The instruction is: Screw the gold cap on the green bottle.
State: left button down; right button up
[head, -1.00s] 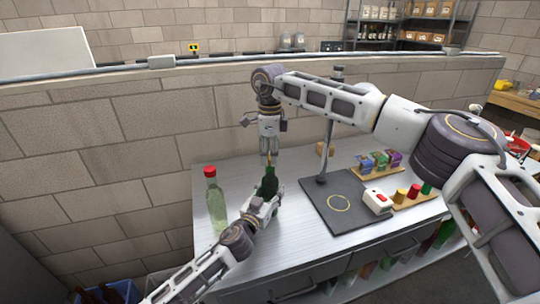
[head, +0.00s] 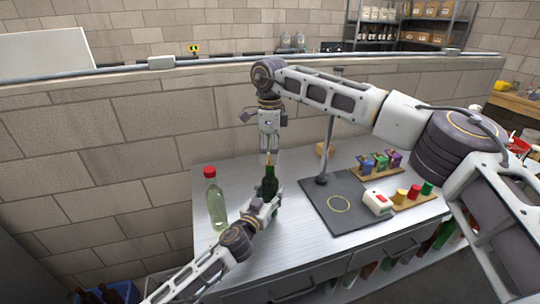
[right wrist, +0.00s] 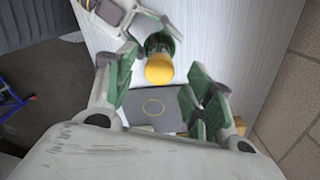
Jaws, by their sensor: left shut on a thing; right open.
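The green bottle (head: 269,186) stands upright on the metal bench. My left gripper (head: 267,203) is shut around its lower body. In the right wrist view the bottle (right wrist: 158,42) shows behind a gold cap (right wrist: 160,69), which sits at the mouth of its neck. Whether the cap is screwed down I cannot tell. My right gripper (head: 269,157) points down over the bottle top. In the right wrist view its fingers (right wrist: 160,88) are open on either side of the cap, with gaps between.
A clear bottle with a red cap (head: 217,203) stands left of the green one. To the right are a dark mat (head: 325,205) with a post, a red-and-white device (head: 378,202), a cap board (head: 412,200) with gold, red and green caps, and small boxes (head: 378,162).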

notch_tip(320, 180, up, 10)
jog(key=shift+r, duration=0.15)
dwell(0.4)
pick_arm(q)
jog(key=c, duration=0.5)
grip_release()
jog(key=shift+c, duration=0.2)
jog(key=shift+v, duration=5.95)
jog(key=shift+r, duration=0.1)
pick_arm(e)
jog(key=shift+r, duration=0.1)
pick_arm(q)
notch_tip(320, 180, up, 9)
jog(key=p, duration=0.9)
pick_arm(e)
notch_tip(320, 180, up, 9)
